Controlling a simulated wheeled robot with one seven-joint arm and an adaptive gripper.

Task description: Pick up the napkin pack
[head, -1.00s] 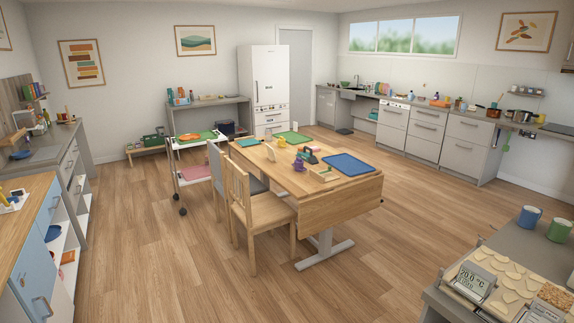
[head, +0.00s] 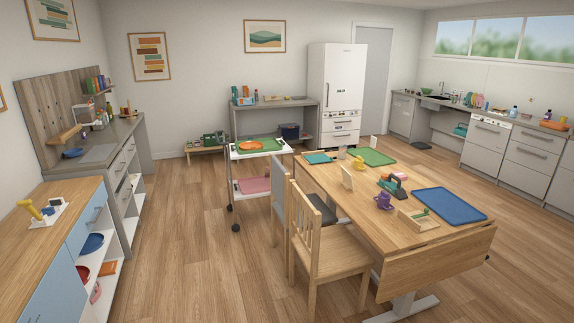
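I cannot pick out the napkin pack with certainty in the head view. Small things stand on the wooden table (head: 400,258), among them a pale upright block (head: 347,178), but they are too small to tell whether one is the pack. More small items sit on the grey shelf unit (head: 275,104) at the back, also too small to name. My gripper is not in view.
Two chairs (head: 330,250) stand at the table's left side. A white trolley (head: 258,153) stands behind them. A wood-topped blue cabinet (head: 62,215) and a grey counter (head: 120,140) line the left wall. Open wooden floor (head: 190,260) lies between cabinet and table.

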